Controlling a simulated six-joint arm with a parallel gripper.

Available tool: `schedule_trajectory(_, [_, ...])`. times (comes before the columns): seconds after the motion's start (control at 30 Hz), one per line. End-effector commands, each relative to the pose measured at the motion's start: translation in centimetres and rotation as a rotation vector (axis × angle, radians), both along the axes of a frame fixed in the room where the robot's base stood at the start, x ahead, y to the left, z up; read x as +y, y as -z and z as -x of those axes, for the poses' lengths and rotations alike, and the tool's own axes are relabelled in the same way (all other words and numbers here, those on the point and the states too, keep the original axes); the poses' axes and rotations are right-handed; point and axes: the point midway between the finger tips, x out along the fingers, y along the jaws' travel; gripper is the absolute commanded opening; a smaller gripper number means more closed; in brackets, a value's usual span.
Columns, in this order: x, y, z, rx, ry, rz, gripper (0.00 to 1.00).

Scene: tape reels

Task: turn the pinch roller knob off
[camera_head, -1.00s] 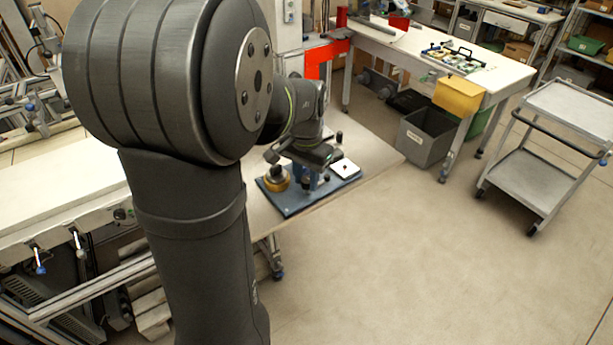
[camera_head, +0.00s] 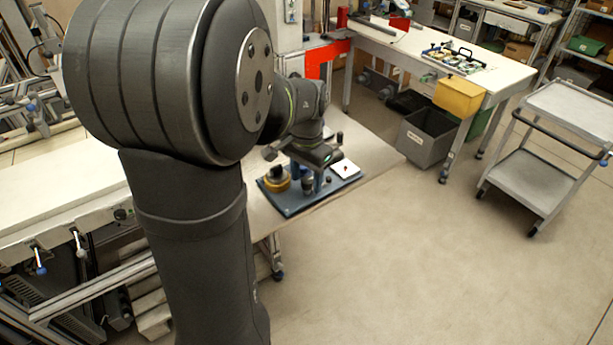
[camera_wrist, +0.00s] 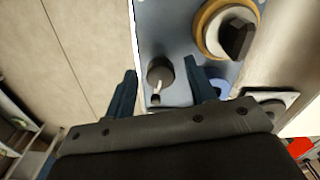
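A dark round knob with a pale pointer line (camera_wrist: 160,73), which looks like the pinch roller knob, stands on a blue-grey base plate (camera_wrist: 170,22) in the wrist view. My gripper (camera_wrist: 160,66) is open, with one dark blue finger on each side of the knob in the picture and gaps to both. I cannot tell whether the fingertips are down at knob height. In the head view my gripper (camera_head: 316,160) hangs over the blue base plate (camera_head: 292,209), and a dark knob (camera_head: 308,185) shows just below it.
A blue ring (camera_wrist: 219,86) and a white plate (camera_head: 346,169) are also near. A black post (camera_head: 339,138) stands behind. The table's front edge is close to the base plate.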

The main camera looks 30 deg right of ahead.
Motion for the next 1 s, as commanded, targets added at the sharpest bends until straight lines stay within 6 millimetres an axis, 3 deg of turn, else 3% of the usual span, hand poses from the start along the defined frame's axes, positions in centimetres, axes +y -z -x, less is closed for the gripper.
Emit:
schedule_trajectory(0.23, [0.0,-0.2,0.0,0.0,-0.001,-0.001,0.51])
schedule_trajectory(0.37, [0.0,-1.5,0.0,-0.001,-0.001,0.001,0.51])
schedule_trajectory(0.8, [0.0,-11.8,0.0,-0.003,0.0,0.003,0.51])
schedule_trajectory(1.0, [0.0,-15.5,0.0,-0.001,0.0,0.002,0.51])
